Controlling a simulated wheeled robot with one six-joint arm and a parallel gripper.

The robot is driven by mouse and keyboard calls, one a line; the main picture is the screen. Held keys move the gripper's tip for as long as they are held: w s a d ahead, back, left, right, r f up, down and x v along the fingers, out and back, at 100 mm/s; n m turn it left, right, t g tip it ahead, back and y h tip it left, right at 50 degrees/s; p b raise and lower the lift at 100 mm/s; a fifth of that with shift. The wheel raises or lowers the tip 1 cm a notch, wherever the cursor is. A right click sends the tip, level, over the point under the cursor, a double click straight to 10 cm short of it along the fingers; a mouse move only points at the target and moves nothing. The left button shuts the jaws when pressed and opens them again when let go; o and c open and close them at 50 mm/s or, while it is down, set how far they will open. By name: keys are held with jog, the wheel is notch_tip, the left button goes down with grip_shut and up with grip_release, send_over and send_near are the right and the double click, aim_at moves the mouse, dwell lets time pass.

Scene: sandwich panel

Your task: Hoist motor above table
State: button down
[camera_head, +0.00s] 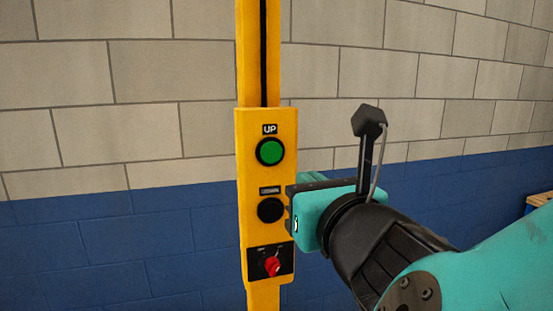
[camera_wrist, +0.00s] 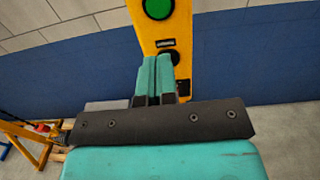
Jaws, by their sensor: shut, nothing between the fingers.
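A yellow control panel (camera_head: 248,190) hangs on a yellow post. It has a green button (camera_head: 270,151) labelled UP, a black button (camera_head: 270,210) below it whose label looks like DOWN, and a red rotary switch (camera_head: 272,265) at the bottom. My gripper (camera_head: 291,208) is at the panel's right edge, level with the black button. In the wrist view, its two teal fingers (camera_wrist: 154,75) are shut together with nothing between them and point at the panel below the green button (camera_wrist: 158,8). Whether they touch the panel is unclear. I cannot make out the motor or the table.
A grey block wall (camera_head: 400,60) with a blue lower part stands behind the panel. An orange frame (camera_wrist: 25,130) with something red on it shows at the left of the wrist view. A wooden-looking object (camera_head: 541,199) is at the far right. Grey floor lies right of the gripper.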

aim_at(274, 153)
jog(key=p+x, duration=0.6)
jog(key=x, duration=0.7)
jog(key=shift+d+r, duration=0.1)
jog(key=shift+w+a+f+p, duration=0.2)
jog(key=shift+w+p, duration=0.1)
jog(key=shift+w, duration=0.2)
jog(key=shift+w+r, duration=0.1)
